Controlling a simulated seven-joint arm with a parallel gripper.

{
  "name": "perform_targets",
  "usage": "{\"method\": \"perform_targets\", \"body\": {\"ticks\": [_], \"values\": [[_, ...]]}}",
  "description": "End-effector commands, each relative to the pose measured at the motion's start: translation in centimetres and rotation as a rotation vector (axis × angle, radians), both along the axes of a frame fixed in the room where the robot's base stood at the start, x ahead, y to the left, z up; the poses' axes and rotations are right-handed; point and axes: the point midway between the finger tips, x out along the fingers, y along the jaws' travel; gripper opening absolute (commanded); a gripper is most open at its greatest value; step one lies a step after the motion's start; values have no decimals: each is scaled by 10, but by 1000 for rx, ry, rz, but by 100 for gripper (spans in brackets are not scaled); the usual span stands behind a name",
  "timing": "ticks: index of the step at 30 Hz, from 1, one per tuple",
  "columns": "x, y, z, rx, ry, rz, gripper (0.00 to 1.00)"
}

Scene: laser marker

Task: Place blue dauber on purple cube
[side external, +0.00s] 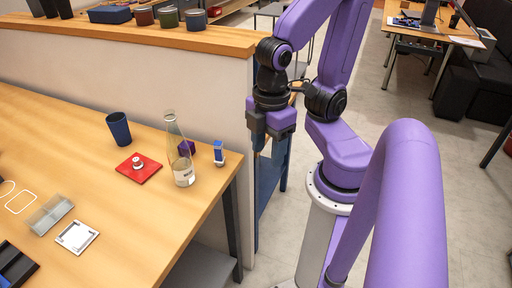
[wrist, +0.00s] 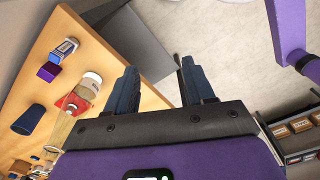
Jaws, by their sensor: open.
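The blue dauber (side external: 218,152), blue and white, stands upright near the table's right edge in the side view. It also shows in the wrist view (wrist: 66,46), at upper left. The purple cube (side external: 186,147) sits on the table to its left, partly hidden behind a clear bottle. In the wrist view the cube (wrist: 48,72) lies just below the dauber; the two look close, and I cannot tell any gap there. My gripper (wrist: 158,78) is open and empty. In the side view my gripper (side external: 272,135) hangs beyond the table's right edge, higher than the dauber and apart from it.
The clear bottle (side external: 182,158) stands close in front of the cube. A red pad (side external: 138,170) with a small white-topped piece and a dark blue cup (side external: 119,128) are further left. A low wall (side external: 215,85) runs behind the table. The table's front right area is clear.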

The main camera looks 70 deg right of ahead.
Motion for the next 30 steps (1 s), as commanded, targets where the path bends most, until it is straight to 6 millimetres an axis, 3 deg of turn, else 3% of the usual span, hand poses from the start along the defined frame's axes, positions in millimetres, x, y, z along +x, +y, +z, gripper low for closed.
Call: {"method": "perform_targets", "body": {"ticks": [14,20,30], "values": [[4,1,-3,-30,4,8,53],[32,5,-19,-231,26,76,53],[92,21,-50,-711,88,248,53]]}}
